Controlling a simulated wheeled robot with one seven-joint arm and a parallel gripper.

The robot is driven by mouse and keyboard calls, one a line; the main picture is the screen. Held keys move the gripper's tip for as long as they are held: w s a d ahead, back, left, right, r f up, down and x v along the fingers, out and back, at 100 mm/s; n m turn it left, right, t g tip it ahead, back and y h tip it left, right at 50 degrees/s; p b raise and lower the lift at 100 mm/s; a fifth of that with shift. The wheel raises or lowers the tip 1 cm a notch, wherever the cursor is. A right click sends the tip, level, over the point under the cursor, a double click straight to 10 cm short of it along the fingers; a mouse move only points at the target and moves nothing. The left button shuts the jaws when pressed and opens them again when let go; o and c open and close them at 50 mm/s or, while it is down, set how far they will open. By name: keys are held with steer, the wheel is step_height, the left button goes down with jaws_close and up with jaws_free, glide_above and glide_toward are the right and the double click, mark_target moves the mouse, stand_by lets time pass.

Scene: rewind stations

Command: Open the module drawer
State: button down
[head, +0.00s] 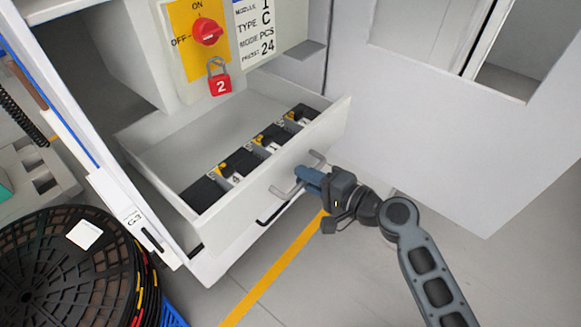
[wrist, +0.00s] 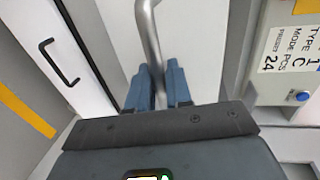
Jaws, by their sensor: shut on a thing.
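The module drawer (head: 270,192) is pulled out of the white cabinet in the head view. Its inside shows several dark modules (head: 240,163) with yellow parts, standing in a row along the front. A grey bar handle (head: 287,190) is on the drawer front. My gripper (head: 312,180) is at this handle with its blue fingers. In the wrist view the handle (wrist: 150,45) runs between the two fingers of my gripper (wrist: 158,85), which is shut on it.
Above the drawer are a red rotary switch (head: 207,31), a red padlock (head: 219,78) marked 2 and a label panel (head: 262,30). A black handle (head: 272,214) sits lower on the cabinet. Black reels (head: 65,270) stand at the lower left. Floor with a yellow line (head: 275,270) lies in front.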

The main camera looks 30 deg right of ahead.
steer(key=shift+f+v, duration=0.2)
steer(key=shift+v, duration=0.8)
steer(key=shift+f+v, duration=0.2)
steer(key=shift+v, duration=0.8)
steer(key=shift+s, duration=0.1)
steer(key=c, duration=1.2)
jaws_free()
steer(key=shift+c, duration=0.2)
steer(key=v, duration=0.7)
steer(key=shift+s+d, duration=0.2)
steer(key=shift+s, duration=0.15)
